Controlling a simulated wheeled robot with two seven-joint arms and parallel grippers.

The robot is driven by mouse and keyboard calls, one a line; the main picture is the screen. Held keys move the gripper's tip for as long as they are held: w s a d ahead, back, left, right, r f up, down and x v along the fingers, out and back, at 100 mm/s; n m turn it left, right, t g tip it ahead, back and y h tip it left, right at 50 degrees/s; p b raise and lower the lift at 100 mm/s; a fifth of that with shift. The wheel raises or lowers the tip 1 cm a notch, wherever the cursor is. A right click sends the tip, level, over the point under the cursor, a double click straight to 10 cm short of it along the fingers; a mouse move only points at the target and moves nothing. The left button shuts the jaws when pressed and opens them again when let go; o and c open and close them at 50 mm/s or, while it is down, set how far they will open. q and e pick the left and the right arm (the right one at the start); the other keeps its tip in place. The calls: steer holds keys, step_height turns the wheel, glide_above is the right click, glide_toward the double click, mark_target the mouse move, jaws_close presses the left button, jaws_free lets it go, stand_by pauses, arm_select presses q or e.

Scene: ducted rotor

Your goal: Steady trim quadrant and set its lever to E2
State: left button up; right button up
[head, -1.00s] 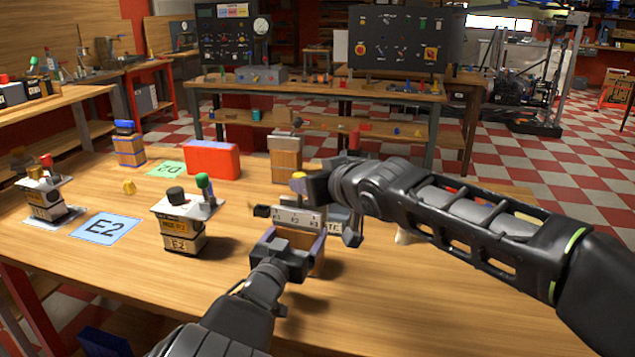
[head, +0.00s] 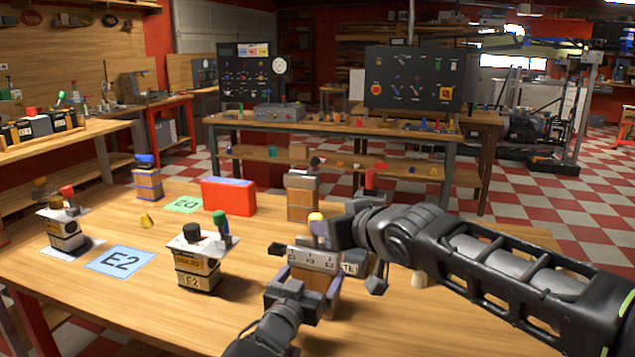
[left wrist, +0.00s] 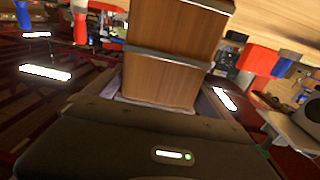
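The trim quadrant, a wooden block (head: 312,283) with a pale marked scale plate (head: 312,259), stands on the near table. Its lever has a yellow knob (head: 316,218) standing above about the middle of the plate; the small marks are hard to read. My left gripper (head: 308,288) is shut on the block from the near side, a finger at each flank. In the left wrist view the wooden body (left wrist: 165,75) fills the space between the fingers. My right gripper (head: 332,235) is at the lever, just right of the knob; its fingers overlap, so its grip is unclear.
A blue E2 card (head: 121,260) lies at left. A white-topped unit (head: 198,268) with black and green knobs, also tagged E2, stands left of the quadrant. A red box (head: 228,196) and another wooden block unit (head: 302,200) stand behind. The front left tabletop is clear.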

arm_select(q)
steer(key=shift+o, duration=0.3)
steer(key=v, duration=1.2)
